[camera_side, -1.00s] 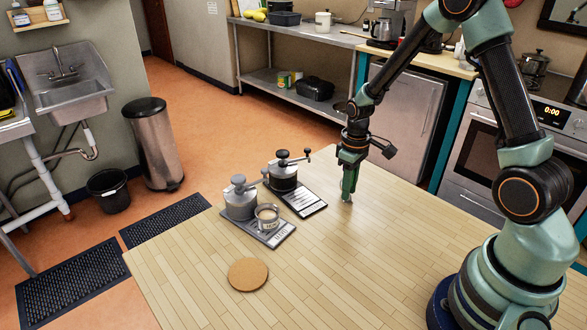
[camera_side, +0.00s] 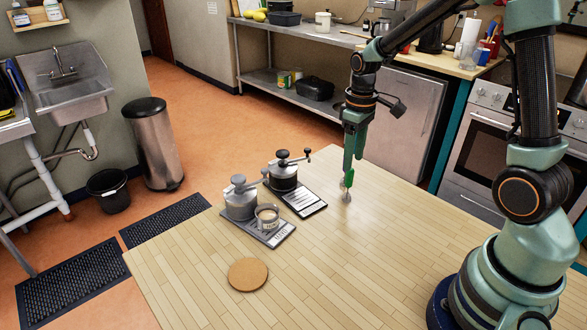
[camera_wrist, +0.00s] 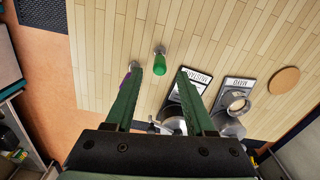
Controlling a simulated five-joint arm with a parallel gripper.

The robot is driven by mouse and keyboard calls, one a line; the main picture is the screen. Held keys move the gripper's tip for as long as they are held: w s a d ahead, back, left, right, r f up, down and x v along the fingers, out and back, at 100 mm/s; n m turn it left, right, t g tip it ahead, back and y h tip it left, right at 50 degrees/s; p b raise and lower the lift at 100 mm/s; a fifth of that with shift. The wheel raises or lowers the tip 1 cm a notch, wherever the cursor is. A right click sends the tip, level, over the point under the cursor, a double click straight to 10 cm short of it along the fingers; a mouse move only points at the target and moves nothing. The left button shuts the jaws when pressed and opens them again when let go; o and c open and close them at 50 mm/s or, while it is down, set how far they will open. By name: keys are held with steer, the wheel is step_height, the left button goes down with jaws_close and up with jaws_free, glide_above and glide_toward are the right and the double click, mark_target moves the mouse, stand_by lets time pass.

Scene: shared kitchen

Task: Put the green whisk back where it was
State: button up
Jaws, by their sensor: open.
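The green whisk (camera_side: 348,181) stands about upright on the wooden table, its pale head down. In the wrist view its green handle (camera_wrist: 160,65) lies between my fingers in the picture, with clear room on both sides. My gripper (camera_side: 347,168) is open, pointing down, just above the whisk; the side view does not show clearly how far apart they are. In the wrist view a pale tip (camera_wrist: 136,66) and a bit of purple show beside the left finger, which hides most of that thing.
A small cup (camera_side: 267,216) sits by the grey one. A round cork mat (camera_side: 248,274) lies nearer. The table's front and right are clear.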

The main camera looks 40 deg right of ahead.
step_height(320, 180, up, 3)
steer(key=shift+f, duration=0.2)
steer(key=s+a+r+m+t, duration=0.1)
steer(key=s+a+r+t, duration=0.4)
steer(key=s+a+r, duration=0.4)
steer(key=shift+s+a+r+m+t, duration=0.2)
steer(key=shift+a+r+m+t, duration=0.15)
steer(key=shift+r, duration=0.6)
stand_by(0.4)
